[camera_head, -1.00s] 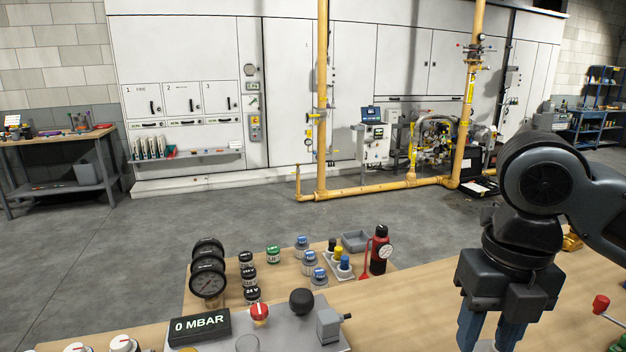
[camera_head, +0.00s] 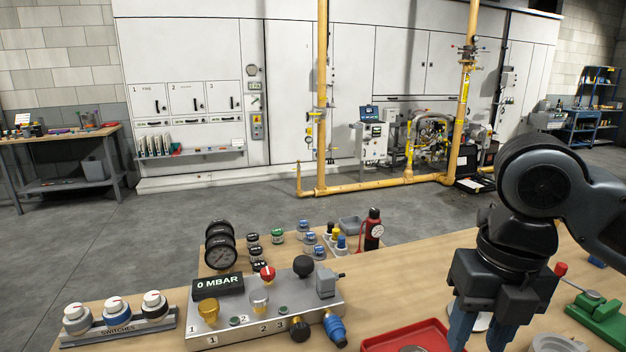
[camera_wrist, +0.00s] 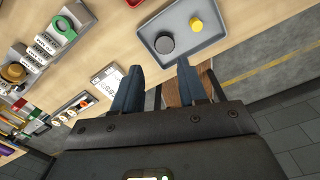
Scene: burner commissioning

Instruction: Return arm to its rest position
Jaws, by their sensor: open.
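My gripper (camera_head: 477,330) hangs from my arm at the right of the head view, pointing down over the wooden bench (camera_head: 400,275). Its fingertips are cut off by the bottom of that view. In the wrist view my gripper (camera_wrist: 158,75) shows two blue fingers spread apart with nothing between them. Beyond the fingertips in that view is a grey tray (camera_wrist: 205,50) holding a dark round piece (camera_wrist: 165,43) and a yellow piece (camera_wrist: 196,24); the fingers look apart from both.
A test block (camera_head: 255,318) with valves and a "0 MBAR" display (camera_head: 218,285) stands left of my gripper. A switch strip (camera_head: 118,330) is further left. A red tray (camera_head: 400,340) and a green device (camera_head: 598,315) flank my gripper. Open floor (camera_head: 150,240) lies behind the bench.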

